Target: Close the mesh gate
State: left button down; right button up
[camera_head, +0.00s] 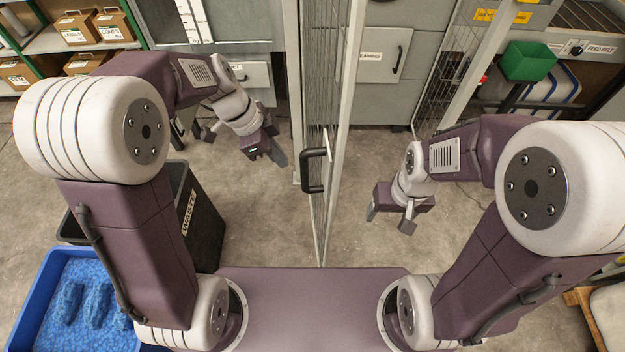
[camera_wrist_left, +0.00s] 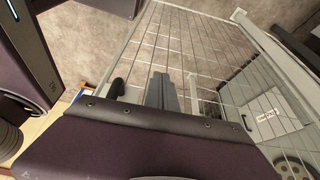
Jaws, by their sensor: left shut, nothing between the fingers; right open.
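The mesh gate (camera_head: 341,120) stands edge-on in the middle of the head view, swung out towards my body, with wire mesh in a pale frame. Its black handle (camera_head: 314,170) is on the left face. In the left wrist view the gate mesh (camera_wrist_left: 205,45) spreads behind my fingers. My left gripper (camera_head: 279,158) is shut and empty, just left of the gate near the handle. Its grey fingers (camera_wrist_left: 163,90) point at the mesh in the wrist view; contact cannot be told. My right gripper (camera_head: 389,216) is open and empty, to the right of the gate.
A black waste bin (camera_head: 205,235) and a blue tray (camera_head: 30,315) stand at the left. Grey cabinets line the back. Floor is clear on both sides of the gate.

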pick_arm(q)
jog(key=d+f+p, duration=0.1)
jog(key=d+f, duration=0.6)
jog(key=f, duration=0.2)
jog(key=shift+w+d, duration=0.4)
